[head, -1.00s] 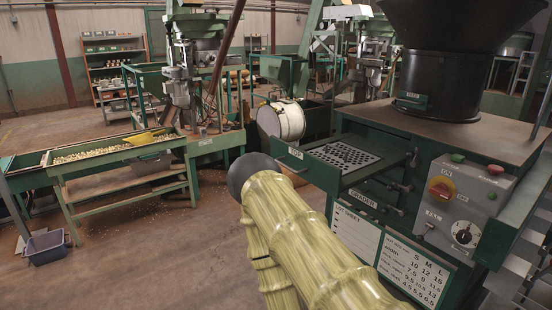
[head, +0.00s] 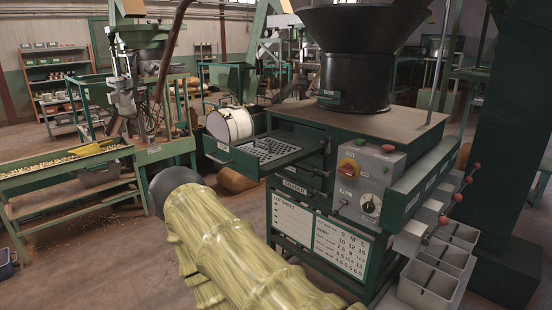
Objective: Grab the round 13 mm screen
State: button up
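A green grader (head: 345,130) with a black hopper stands right of centre. Its top drawer (head: 282,165) is pulled out to the left and holds a light plate with dark holes (head: 268,147). I cannot read a size on this plate, so I cannot tell whether it is the 13 mm screen. More drawer fronts with handles (head: 318,194) sit below it. My arm, in a yellow-green ribbed sleeve with a dark round end, reaches up from the bottom, in front of and left of the grader. My gripper is not in view.
A lot sheet (head: 318,235) with size columns S, M, L hangs on the grader's front. A control box (head: 365,185) and grey bins (head: 440,265) are at the right. A white drum (head: 230,124) stands behind the drawer.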

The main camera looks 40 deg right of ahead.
aim_at(270, 150)
jog(key=k, duration=0.2)
jog(key=z, duration=0.75)
jog(key=i, duration=0.45)
jog(key=u, duration=0.05)
